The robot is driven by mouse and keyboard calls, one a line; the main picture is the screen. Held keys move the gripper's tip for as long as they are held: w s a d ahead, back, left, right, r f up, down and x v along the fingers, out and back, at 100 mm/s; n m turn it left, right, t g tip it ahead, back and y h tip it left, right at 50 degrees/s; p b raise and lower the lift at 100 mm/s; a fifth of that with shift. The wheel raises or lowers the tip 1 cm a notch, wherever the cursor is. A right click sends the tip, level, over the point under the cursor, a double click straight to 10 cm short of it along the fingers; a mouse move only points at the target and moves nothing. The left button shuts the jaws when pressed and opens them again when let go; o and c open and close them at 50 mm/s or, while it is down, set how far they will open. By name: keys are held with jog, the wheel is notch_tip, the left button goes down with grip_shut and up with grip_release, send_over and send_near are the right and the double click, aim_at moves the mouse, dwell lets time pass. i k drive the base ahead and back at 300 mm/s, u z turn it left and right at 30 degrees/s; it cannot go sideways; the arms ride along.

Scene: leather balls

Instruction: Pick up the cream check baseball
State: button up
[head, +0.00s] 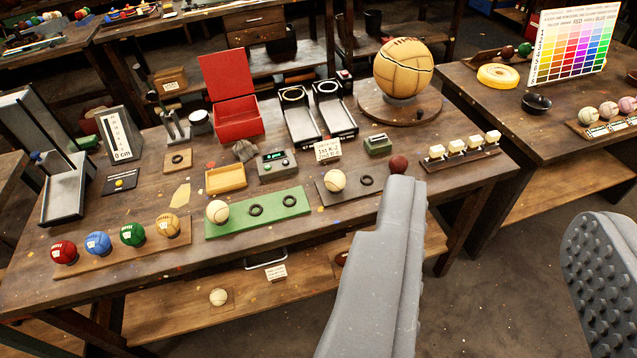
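Several cream baseballs are in view, and I cannot tell which one is the check baseball. One cream ball (217,211) sits at the left end of a green board (240,224) with two dark rings. Another cream ball (334,180) sits on a dark board (348,196) beside one ring. A third cream ball (218,297) lies on the lower shelf. My gripper (495,205) is open and empty, its two grey fingers wide apart. The left finger hides part of the bench's front edge.
Red, blue, green and tan balls (98,244) stand on a strip at the bench's left front. A red open box (235,115), small devices and a large tan ball (403,68) stand behind. A dark red ball (398,164) is near my left finger. Another table (500,110) stands right.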

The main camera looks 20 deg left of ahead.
aim_at(334, 180)
jog(key=u, duration=0.05)
jog(key=i, duration=1)
jog(key=z, duration=0.05)
